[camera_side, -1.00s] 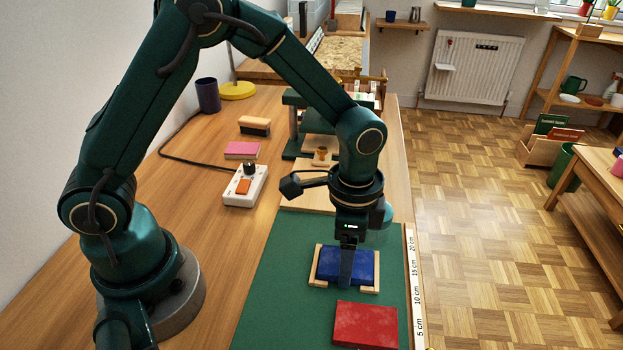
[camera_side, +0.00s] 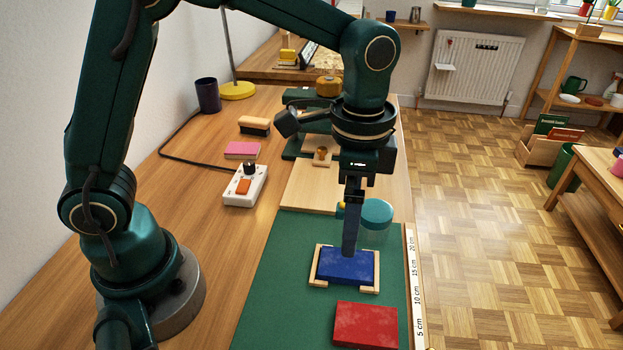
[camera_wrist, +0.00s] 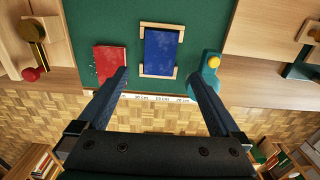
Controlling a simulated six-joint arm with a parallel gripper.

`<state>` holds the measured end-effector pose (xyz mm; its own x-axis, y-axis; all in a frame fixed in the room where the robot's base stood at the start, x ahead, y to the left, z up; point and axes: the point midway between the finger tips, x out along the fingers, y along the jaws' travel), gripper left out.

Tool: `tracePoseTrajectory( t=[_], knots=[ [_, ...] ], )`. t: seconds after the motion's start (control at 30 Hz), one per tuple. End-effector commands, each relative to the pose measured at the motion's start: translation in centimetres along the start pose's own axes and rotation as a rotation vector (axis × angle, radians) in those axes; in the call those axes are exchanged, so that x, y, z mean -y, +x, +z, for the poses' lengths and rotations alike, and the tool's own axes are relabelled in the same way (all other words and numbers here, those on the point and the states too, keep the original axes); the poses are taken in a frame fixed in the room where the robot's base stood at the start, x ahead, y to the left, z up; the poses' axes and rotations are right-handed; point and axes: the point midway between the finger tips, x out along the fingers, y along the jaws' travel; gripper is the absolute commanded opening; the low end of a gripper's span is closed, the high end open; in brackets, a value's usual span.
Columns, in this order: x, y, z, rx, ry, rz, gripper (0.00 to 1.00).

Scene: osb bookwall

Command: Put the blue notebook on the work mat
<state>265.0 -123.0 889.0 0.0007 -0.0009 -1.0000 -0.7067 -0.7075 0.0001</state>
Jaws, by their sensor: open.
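The blue notebook (camera_side: 338,267) lies flat on the green work mat (camera_side: 270,290), between light wooden corner or edge pieces (camera_side: 315,267). It also shows in the wrist view (camera_wrist: 160,52), with wooden strips at its ends. My gripper (camera_side: 349,250) is open and empty, pointing down, raised above the notebook. In the side view its finger overlaps the notebook's back edge. In the wrist view the fingertips (camera_wrist: 157,72) are spread wide, with the notebook between and beyond them.
A red book (camera_side: 365,324) lies on the mat in front of the notebook; a teal container (camera_side: 377,214) stands behind it. A ruler strip (camera_side: 415,290) runs along the right edge. A white switch box (camera_side: 245,187) stands left of a wooden board (camera_side: 300,190). The mat's left side is clear.

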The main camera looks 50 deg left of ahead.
Motion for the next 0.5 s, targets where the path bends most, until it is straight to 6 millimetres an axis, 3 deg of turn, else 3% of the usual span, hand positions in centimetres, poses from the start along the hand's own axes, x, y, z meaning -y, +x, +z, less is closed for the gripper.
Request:
tracePoseTrajectory(
  t=[0.1, 0.3, 0.5],
  knots=[
    [0.1, -1.8, -0.1, -0.004, 0.000, -0.002, 1.00],
    [0.1, -3.3, 0.3, -0.010, -0.014, -0.005, 1.00],
    [0.3, -5.6, 3.1, -0.095, -0.164, -0.049, 1.00]
  ],
)
